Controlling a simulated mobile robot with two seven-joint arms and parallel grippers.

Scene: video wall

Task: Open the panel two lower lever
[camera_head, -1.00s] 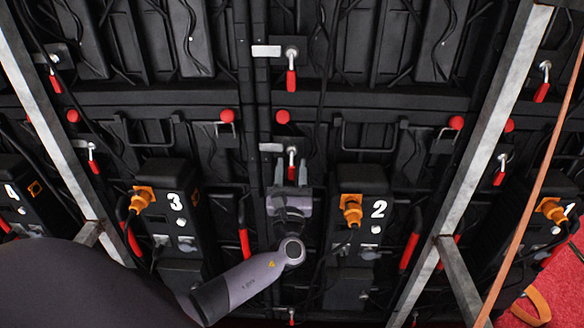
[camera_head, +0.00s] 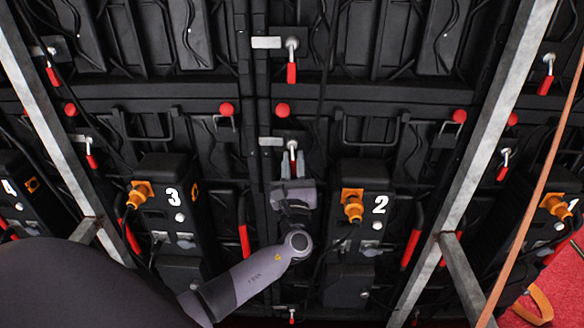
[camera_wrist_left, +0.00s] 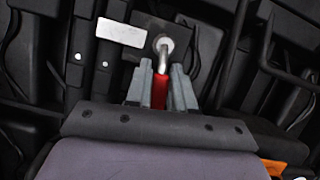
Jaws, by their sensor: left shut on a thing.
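The panel two lower lever (camera_head: 292,148) has a metal pivot and a red handle that hangs downward, just up and left of the box marked 2. My left gripper (camera_head: 292,166) reaches up to it from below, with its fingers on both sides of the red handle. In the left wrist view the red handle (camera_wrist_left: 160,90) sits between the two grey fingers of the gripper (camera_wrist_left: 161,88), which are shut on it. The lever's metal pivot (camera_wrist_left: 163,45) shows above the fingertips. My right gripper is not in view.
Box 2 (camera_head: 360,225) with an orange plug stands right of my gripper, and box 3 (camera_head: 170,215) stands left. An upper lever (camera_head: 291,60) hangs above. Slanted metal struts (camera_head: 478,140) cross both sides. Black cables hang around the boxes.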

